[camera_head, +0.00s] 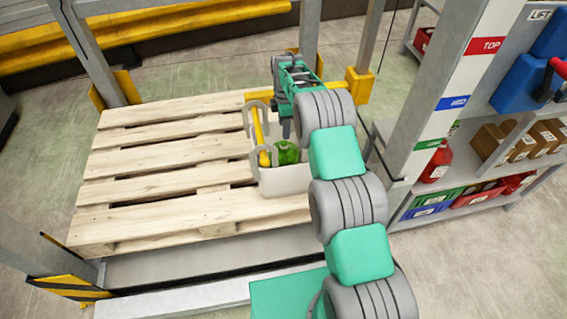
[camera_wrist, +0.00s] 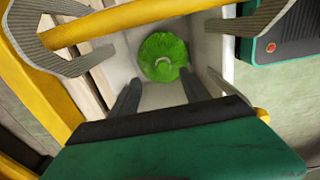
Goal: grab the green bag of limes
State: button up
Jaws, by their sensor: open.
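The green bag of limes (camera_head: 288,154) lies in a pale open-topped bin (camera_head: 285,182) at the right end of a wooden pallet. In the wrist view the bag (camera_wrist: 163,55) is a round, bright green bundle with a paler, ring-like mark near its lower middle. It sits between the bin's pale walls. My gripper (camera_head: 286,131) hangs above the bin, just beyond the bag in the head view. In the wrist view its two dark fingers (camera_wrist: 161,80) are apart with nothing between them, pointing toward the bag. Any gap between fingertips and bag is hard to judge.
A yellow bar (camera_head: 260,138) with grey curved hooks runs along the bin's left side, close to my gripper. The rest of the pallet (camera_head: 160,180) is bare. A grey post (camera_head: 440,100) and a shelf with crates (camera_head: 435,203) stand to the right.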

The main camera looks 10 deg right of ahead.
aim_at(284, 158)
jog(key=f, duration=0.6)
jog(key=shift+s+a+f+p, duration=0.15)
jog(key=shift+s+p, duration=0.15)
jog(key=shift+p, duration=0.05)
jog(key=shift+c, duration=0.4)
grip_shut()
dwell(0.5)
